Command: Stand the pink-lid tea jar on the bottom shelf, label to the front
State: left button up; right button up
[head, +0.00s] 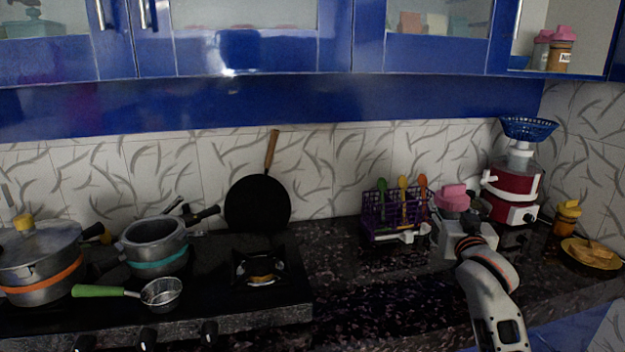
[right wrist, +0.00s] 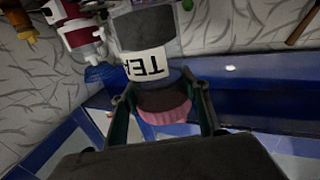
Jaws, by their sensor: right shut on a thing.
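The tea jar (right wrist: 148,66) fills the middle of the right wrist view, upside down in that picture, with a white TEA label facing the camera and a pink lid (right wrist: 165,110). My right gripper (right wrist: 163,100) is shut around it near the lid, one finger on each side. In the head view a pink lid (head: 452,192) shows above the counter at my right gripper (head: 468,213); my wrist hides most of the jar there. The open wall cabinet's bottom shelf (head: 592,74) is at the upper right. My left gripper is not in view.
Pink-lidded jars (head: 559,52) stand on that shelf, with bare space to their right. A red appliance with a blue basket (head: 515,185), a purple rack (head: 382,212), a yellow-lidded jar (head: 567,218) and a plate (head: 590,254) stand on the counter. Pots and a stove are at left.

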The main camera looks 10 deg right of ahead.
jog(key=s+a+f+n+y, duration=0.2)
jog(key=s+a+f+y, duration=0.1)
jog(key=s+a+f, duration=0.7)
jog(key=s+a+f+n+y, duration=0.25)
jog(key=s+a+f, duration=0.4)
jog(key=s, duration=0.65)
jog(key=w+d+r+m+h, duration=0.1)
jog(key=w+d+r, duration=0.4)
jog(key=w, duration=0.2)
jog(key=w+d+r+m+h, duration=0.2)
jog(key=w+d+r, duration=0.4)
jog(key=w, duration=0.2)
jog(key=w+d+r+m+h, duration=0.1)
jog(key=w+d+r+h, duration=0.1)
jog(key=w+d+r, duration=0.3)
jog(key=shift+w+d+r+m+h, duration=0.1)
jog(key=shift+w+d+r, duration=0.05)
jog(key=shift+w, duration=0.4)
jog(key=shift+w+d+r+m+h, duration=0.1)
jog(key=shift+w+r, duration=0.05)
jog(key=shift+w, duration=0.35)
jog(key=shift+w+d+r+m+h, duration=0.1)
jog(key=shift+w+d+r, duration=0.05)
jog(key=shift+w, duration=0.4)
